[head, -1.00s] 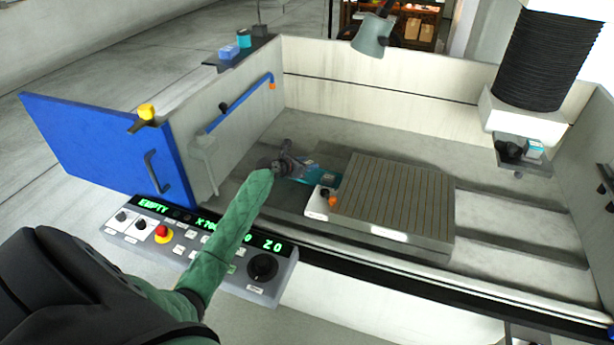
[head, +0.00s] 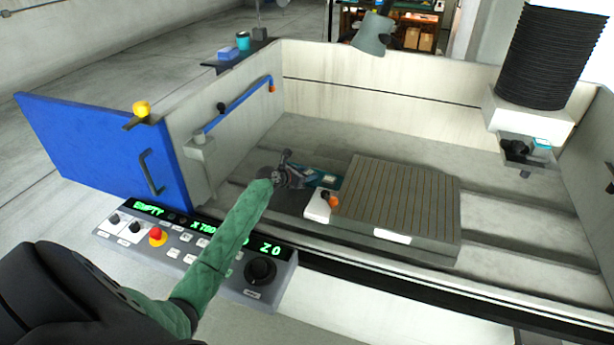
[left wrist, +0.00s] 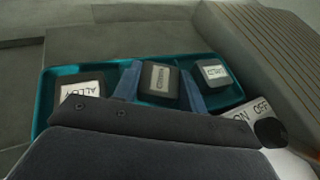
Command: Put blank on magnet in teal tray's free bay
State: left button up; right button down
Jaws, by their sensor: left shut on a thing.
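The teal tray (left wrist: 42,103) lies on the machine bed beside the magnet; in the head view my gripper and arm partly hide it (head: 325,178). My left gripper (left wrist: 160,85) is shut on a dark block with a grey top plate (left wrist: 158,76), apparently the blank, at the tray's middle bay. I cannot tell whether its underside touches the tray floor. The left bay holds a block labelled ALLOY (left wrist: 80,88); the right bay holds another labelled block (left wrist: 213,73). The ribbed magnet (head: 400,200) has a bare top. My right gripper is not seen.
A white ON/OFF switch panel (left wrist: 240,115) with an orange-tipped lever (head: 330,199) sits between tray and magnet. The enclosure's blue door (head: 95,150) stands open at left. The control panel (head: 200,250) runs along the front. The machine head (head: 530,110) hangs at right.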

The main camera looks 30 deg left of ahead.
pick_arm(q)
jog(key=o, duration=1.2)
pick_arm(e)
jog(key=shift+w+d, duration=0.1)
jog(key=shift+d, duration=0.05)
pick_arm(q)
jog(key=shift+s, duration=0.1)
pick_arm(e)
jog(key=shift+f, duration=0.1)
pick_arm(q)
jog(key=shift+s+a+r, duration=0.1)
jog(key=shift+s+r, duration=0.05)
jog(key=shift+s, duration=0.2)
jog(key=b+v, duration=0.2)
jog(key=v, duration=0.7)
jog(key=shift+s+r+b, duration=0.1)
jog(key=shift+s+b, duration=0.2)
jog(key=shift+s, duration=0.05)
jog(key=shift+s+a+r, duration=0.2)
jog(key=shift+s+r, duration=0.15)
jog(key=shift+s, duration=0.25)
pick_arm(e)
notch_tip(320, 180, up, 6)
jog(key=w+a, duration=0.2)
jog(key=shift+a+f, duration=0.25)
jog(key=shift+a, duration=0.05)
pick_arm(q)
jog(key=shift+r, duration=0.1)
